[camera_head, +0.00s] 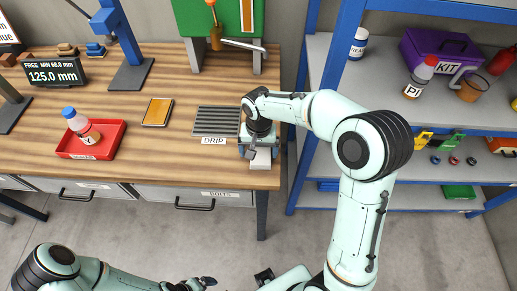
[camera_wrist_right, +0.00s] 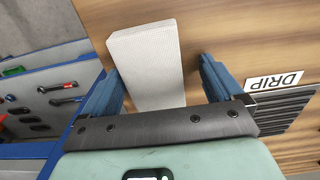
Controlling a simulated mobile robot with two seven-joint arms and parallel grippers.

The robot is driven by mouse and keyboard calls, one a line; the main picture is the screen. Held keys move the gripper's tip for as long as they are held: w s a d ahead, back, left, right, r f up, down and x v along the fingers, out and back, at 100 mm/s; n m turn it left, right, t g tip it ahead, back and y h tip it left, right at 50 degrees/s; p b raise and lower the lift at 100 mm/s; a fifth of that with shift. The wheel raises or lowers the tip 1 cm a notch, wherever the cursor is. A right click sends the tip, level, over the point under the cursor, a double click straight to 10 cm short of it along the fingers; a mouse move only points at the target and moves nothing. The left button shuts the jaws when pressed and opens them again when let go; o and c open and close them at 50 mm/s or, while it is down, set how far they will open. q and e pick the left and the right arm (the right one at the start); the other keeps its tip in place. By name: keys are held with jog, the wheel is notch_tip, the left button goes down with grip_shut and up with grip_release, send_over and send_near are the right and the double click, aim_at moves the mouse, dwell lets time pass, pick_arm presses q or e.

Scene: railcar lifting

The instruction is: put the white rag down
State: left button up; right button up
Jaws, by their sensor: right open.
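The white rag (camera_head: 261,159) is a pale, folded, block-like piece on the wooden workbench (camera_head: 180,100), near its right front corner. In the right wrist view the rag (camera_wrist_right: 146,58) lies on the wood between the two blue fingers. My right gripper (camera_head: 259,150) is above the rag with its fingers apart, one on each side. Gaps show between the fingers and the rag in the wrist view. My left gripper (camera_head: 200,283) is low at the bottom of the head view, away from the bench, and its jaws are unclear.
The dark DRIP grate (camera_head: 217,120) is just left of the rag. A blue-framed shelf (camera_head: 325,75) stands close to the right of the bench.

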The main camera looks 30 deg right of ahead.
pick_arm(q)
jog(key=shift+w+r+p, duration=0.75)
jog(key=shift+r, duration=0.25)
pick_arm(e)
notch_tip(320, 180, up, 12)
jog(key=shift+r, duration=0.15)
